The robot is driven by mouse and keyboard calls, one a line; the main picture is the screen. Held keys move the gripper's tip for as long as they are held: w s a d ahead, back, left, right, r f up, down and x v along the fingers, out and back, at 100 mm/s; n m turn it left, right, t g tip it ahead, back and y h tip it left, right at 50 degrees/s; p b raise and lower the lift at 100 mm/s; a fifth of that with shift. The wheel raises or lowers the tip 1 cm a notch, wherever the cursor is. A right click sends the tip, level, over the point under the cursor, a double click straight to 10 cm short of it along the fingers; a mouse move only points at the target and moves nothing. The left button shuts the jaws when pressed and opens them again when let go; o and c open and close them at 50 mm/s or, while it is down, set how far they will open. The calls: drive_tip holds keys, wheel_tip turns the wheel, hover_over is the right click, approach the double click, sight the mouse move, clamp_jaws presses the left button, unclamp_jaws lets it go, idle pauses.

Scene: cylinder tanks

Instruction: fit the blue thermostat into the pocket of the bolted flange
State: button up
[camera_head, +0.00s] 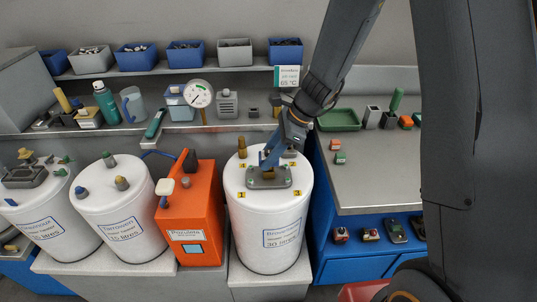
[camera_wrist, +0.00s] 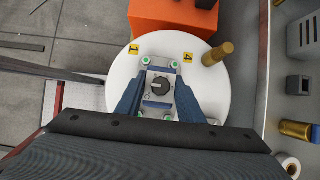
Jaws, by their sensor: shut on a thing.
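My gripper (camera_head: 271,160) reaches down onto the top of the white 30 litre tank (camera_head: 268,222). Its two blue fingers are closed around the blue thermostat, whose dark round knob (camera_wrist: 161,86) shows between them in the wrist view. The grey bolted flange (camera_head: 254,183) lies on the tank top directly under the gripper. Green-ringed bolts show at its corners in the wrist view (camera_wrist: 142,61). The thermostat stands over the middle of the flange. The pocket is hidden under it, so I cannot tell how deep it sits.
A brass fitting (camera_head: 242,147) stands on the tank top, also seen in the wrist view (camera_wrist: 218,53). Yellow number tags surround the flange. An orange box unit (camera_head: 191,215) stands close left. A shelf with a gauge (camera_head: 199,94) runs behind; a grey counter (camera_head: 375,180) is at right.

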drive_tip(key=shift+f+b, duration=0.85)
drive_tip(key=shift+f, duration=0.5)
drive_tip(key=o, duration=1.2)
drive_tip(key=shift+r, duration=0.1)
drive_tip(key=shift+b+v, duration=0.6)
drive_tip(key=shift+v, duration=3.3)
drive_tip(key=s+d+n+h, duration=0.2)
drive_tip(key=s+d+n, duration=0.1)
drive_tip(key=s+n, duration=0.2)
drive_tip(key=s+d+n+h, duration=0.2)
drive_tip(key=s+d+n, duration=0.2)
drive_tip(key=n, duration=0.3)
drive_tip(key=s+d+n+t+h, duration=0.1)
drive_tip(key=s+d+n+h, duration=0.1)
drive_tip(key=s+n, duration=0.4)
drive_tip(key=shift+d+r, duration=0.1)
drive_tip(key=shift+d, duration=0.7)
